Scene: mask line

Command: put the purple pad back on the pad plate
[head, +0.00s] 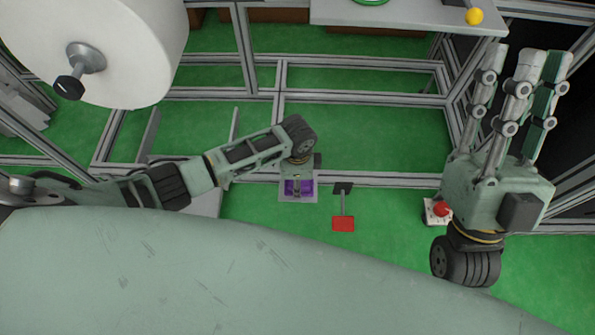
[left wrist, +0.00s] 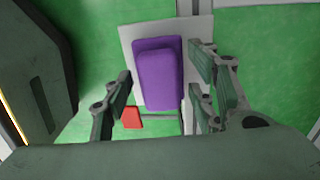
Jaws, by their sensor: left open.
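The purple pad (left wrist: 160,80) lies on a pale flat plate (left wrist: 130,38) in the left wrist view; it looks like two stacked, slightly offset purple layers. In the head view, purple (head: 288,187) shows at both sides of my left gripper (head: 298,187), inside the pale plate's border (head: 298,200). My left gripper is open, its fingers (left wrist: 161,74) spread to the left and right of the pad, with gaps visible. Whether it is above or level with the pad is hard to tell. My right gripper (head: 522,75) is open and empty, fingers pointing up at the right.
A red flap (head: 343,223) on a grey rod is right of the plate and shows in the left wrist view (left wrist: 132,118). A red button (head: 441,209) sits near my right gripper. A big white roll (head: 110,50) is upper left. Grey rails cross the green floor.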

